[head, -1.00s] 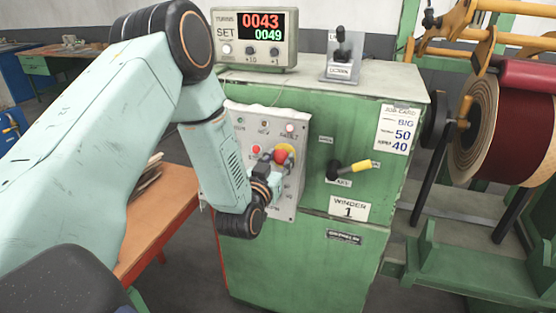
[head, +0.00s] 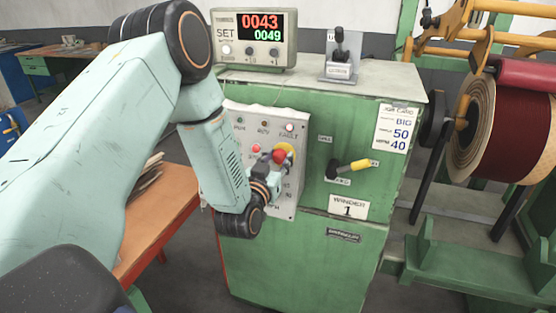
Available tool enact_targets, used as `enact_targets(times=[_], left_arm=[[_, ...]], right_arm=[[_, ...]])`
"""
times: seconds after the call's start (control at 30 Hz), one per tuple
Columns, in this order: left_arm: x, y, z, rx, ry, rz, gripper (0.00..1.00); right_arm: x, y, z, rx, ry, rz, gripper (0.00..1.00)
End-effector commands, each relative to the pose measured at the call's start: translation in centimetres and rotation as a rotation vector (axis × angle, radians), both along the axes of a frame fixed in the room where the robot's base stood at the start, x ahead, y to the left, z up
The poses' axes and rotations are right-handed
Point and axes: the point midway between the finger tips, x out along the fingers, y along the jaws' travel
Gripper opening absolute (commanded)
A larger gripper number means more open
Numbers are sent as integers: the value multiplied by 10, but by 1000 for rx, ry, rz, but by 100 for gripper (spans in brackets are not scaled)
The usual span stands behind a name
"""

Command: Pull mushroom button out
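The red mushroom button (head: 279,156) stands on a yellow round backing (head: 288,151) on the pale control panel (head: 285,206) of the green winder cabinet. My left gripper (head: 272,165) is at the button, coming from the lower left. Its fingers are small and overlap the button's lower left side. I cannot tell whether they are closed on it or only beside it. Part of the panel is hidden behind my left arm and gripper. My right gripper is not in view.
A counter box (head: 254,39) and a small lever unit (head: 340,58) stand on the cabinet.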

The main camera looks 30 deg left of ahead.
Motion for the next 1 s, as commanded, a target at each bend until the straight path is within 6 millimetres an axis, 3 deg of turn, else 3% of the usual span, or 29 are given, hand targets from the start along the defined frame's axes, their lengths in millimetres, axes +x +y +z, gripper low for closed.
enact_targets(times=[0.27, 0.6, 0.77, 1.0], left_arm=[[0, 0, -1, 0, 2, 0, 59], [-3, -1, -1, -1, 3, 0, 59], [-23, -5, -2, -2, 6, 0, 59], [-71, -17, -2, -4, 8, 0, 59]], right_arm=[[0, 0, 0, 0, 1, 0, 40], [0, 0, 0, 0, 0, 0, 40], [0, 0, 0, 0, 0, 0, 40], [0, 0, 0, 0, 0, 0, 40]])
